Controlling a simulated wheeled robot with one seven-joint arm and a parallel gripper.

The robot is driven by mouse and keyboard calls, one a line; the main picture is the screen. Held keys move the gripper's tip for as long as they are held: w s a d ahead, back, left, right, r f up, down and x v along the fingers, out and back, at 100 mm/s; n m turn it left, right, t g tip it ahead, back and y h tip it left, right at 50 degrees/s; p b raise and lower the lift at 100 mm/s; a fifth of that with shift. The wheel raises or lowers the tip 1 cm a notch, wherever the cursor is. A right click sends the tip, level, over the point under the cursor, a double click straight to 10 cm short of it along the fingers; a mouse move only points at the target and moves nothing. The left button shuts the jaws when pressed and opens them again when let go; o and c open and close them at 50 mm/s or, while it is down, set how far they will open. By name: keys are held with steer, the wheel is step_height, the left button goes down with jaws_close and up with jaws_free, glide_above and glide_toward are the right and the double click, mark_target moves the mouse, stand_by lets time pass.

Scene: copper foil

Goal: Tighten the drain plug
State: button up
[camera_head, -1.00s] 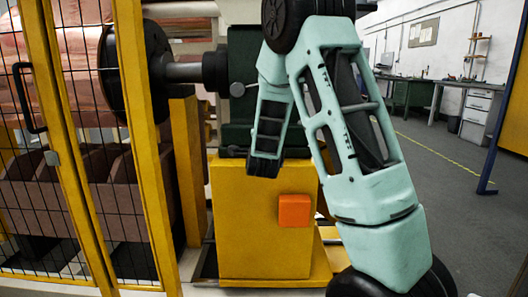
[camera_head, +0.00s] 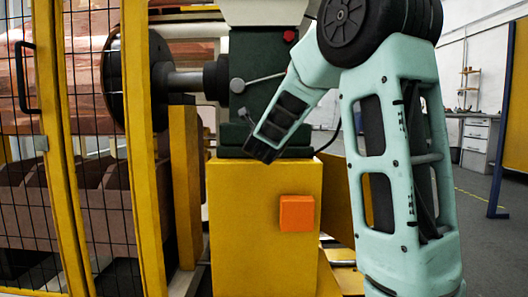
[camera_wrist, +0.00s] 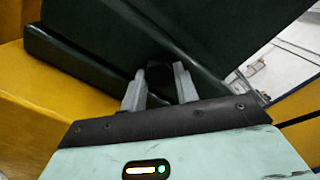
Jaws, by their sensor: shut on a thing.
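The drain plug (camera_wrist: 160,74) is a small dark round piece at the lower part of a dark green housing, seen in the wrist view. My gripper (camera_wrist: 160,84) has its two grey fingers on either side of the plug and is shut on it. The fingers partly cover the plug, so its seating cannot be seen. The dark green housing (camera_head: 258,62) shows in the head view on a yellow pedestal (camera_head: 250,235).
An orange box (camera_head: 296,213) is on the pedestal's front. A yellow mesh fence (camera_head: 85,170) stands at left before copper rolls (camera_head: 75,60). A lever (camera_head: 258,81) sticks out from the housing near my arm. Grey floor (camera_head: 485,250) is open at right.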

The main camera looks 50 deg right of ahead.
steer(key=m+b, duration=0.3)
steer(key=b, duration=0.1)
steer(key=shift+a+f, duration=0.1)
steer(key=shift+f, duration=0.1)
steer(key=shift+m+b, duration=0.45)
steer(key=shift+m, duration=0.05)
steer(key=shift+r, duration=0.2)
steer(key=o, duration=1)
steer(key=shift+s+a+r, duration=0.1)
steer(key=shift+s+a, duration=0.2)
steer(key=shift+a, duration=0.05)
steer(key=shift+p+v, duration=2.8)
steer(key=shift+v, duration=5.35)
